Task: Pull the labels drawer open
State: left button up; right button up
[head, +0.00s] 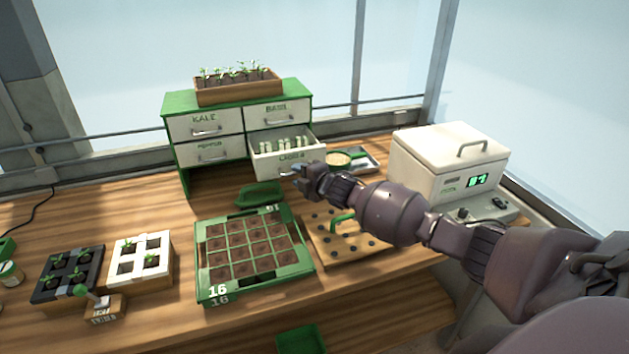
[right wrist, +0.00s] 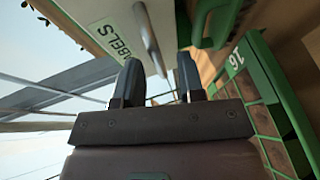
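The labels drawer (head: 288,163) is the lower right drawer of a green cabinet (head: 236,95) in the head view. It stands pulled out, with several pale labels (head: 280,144) inside. My right gripper (head: 298,176) is in front of the drawer face, close to its handle. In the right wrist view, the drawer front (right wrist: 110,28) and its metal handle (right wrist: 147,38) show at the top. My right gripper's fingers (right wrist: 159,82) are apart there, and the handle's end shows in the gap between them. I cannot tell whether they touch it. My left gripper is not in view.
A green seed tray (head: 255,255) and a wooden board with holes (head: 345,240) lie in front. A green scoop (head: 259,194) lies below the drawer. A white box with a display (head: 445,160) stands right. Black and white pot trays are at left.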

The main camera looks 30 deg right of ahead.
jog(key=v, duration=0.9)
jog(key=shift+s, duration=0.35)
jog(key=s+a+f+m, duration=0.1)
jog(key=s+f, duration=0.1)
jog(key=s+a+f+m+g, duration=0.1)
jog(key=s+a+f+m, duration=0.1)
jog(key=s, duration=0.1)
jog(key=s+a+f+m+g+h, duration=0.1)
jog(key=s+a+f, duration=0.1)
jog(key=shift+s+a+f+m, duration=0.1)
jog(key=shift+s+f+m, duration=0.2)
jog(key=shift+f, duration=0.1)
jog(key=s+a+f+m, duration=0.1)
jog(key=s, duration=0.1)
jog(key=s+a+f+m+g+h, duration=0.1)
jog(key=s, duration=0.1)
jog(key=s+a+f+m+g, duration=0.1)
jog(key=s, duration=0.2)
jog(key=shift+m, duration=0.3)
jog(key=s+a+m+g+h, duration=0.15)
jog(key=s+m+g, duration=0.3)
jog(key=s, duration=0.75)
jog(key=s+a+m+g, duration=0.25)
jog(key=s+m, duration=0.35)
jog(key=s, duration=0.5)
jog(key=w+f+t, duration=0.7)
jog(key=f, duration=0.3)
jog(key=shift+n+y, duration=0.35)
jog(key=shift+y, duration=0.1)
